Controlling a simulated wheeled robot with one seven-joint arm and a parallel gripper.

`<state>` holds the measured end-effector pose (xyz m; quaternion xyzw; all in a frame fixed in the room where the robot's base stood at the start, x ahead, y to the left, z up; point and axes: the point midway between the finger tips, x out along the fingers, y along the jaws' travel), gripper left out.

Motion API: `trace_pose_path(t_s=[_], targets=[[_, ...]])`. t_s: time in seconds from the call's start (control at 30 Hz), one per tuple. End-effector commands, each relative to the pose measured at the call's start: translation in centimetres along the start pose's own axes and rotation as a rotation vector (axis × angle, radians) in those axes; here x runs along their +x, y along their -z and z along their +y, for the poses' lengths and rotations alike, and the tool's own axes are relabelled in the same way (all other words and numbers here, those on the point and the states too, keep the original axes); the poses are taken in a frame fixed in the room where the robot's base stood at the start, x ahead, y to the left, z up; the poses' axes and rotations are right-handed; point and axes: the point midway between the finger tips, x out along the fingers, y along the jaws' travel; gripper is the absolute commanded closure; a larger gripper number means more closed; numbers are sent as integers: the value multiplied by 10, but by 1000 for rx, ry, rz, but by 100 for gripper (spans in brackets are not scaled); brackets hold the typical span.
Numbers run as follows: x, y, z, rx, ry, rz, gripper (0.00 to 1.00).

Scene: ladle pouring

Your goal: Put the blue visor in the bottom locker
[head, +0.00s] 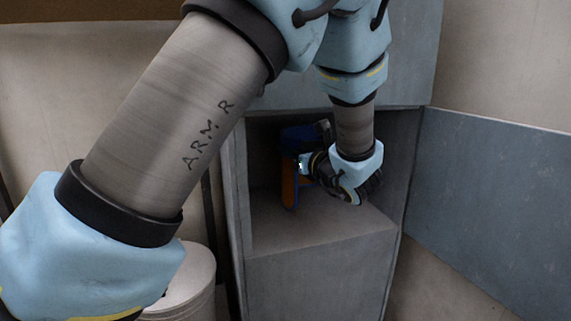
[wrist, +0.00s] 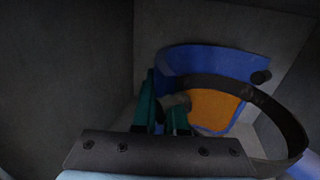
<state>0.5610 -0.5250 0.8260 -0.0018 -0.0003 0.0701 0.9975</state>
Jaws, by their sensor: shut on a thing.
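The blue visor (head: 297,137) has a blue upper part, an orange face panel and a dark head band. It is inside an open grey locker compartment (head: 300,232), near its left side, with the orange panel hanging down. My gripper (head: 311,166) reaches into the compartment and is shut on the visor. In the wrist view the visor (wrist: 180,58) is ahead of my teal fingers (wrist: 165,112), which close on the dark band. The compartment is dark, and I cannot tell whether the visor touches its floor.
The compartment's side walls (head: 404,165) stand close around my arm. A grey panel (head: 320,285) lies below the opening. A blue-grey panel (head: 495,190) extends to the right. A whitish cylindrical container (head: 190,290) stands at the lower left.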

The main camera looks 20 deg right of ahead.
Motion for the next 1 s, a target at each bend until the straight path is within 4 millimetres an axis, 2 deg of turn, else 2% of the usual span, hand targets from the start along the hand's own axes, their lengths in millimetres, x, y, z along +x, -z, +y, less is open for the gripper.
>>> trace_pose_path(t_s=[0.07,0.2,0.47,0.8,0.83,1.0], targets=[[10,0,1,-1,-3,-2,100],[15,3,0,1,0,-1,100],[14,35,0,3,0,-1,100],[14,37,0,0,0,-1,100],[14,38,0,1,0,0,89],[14,37,0,1,0,0,70]])
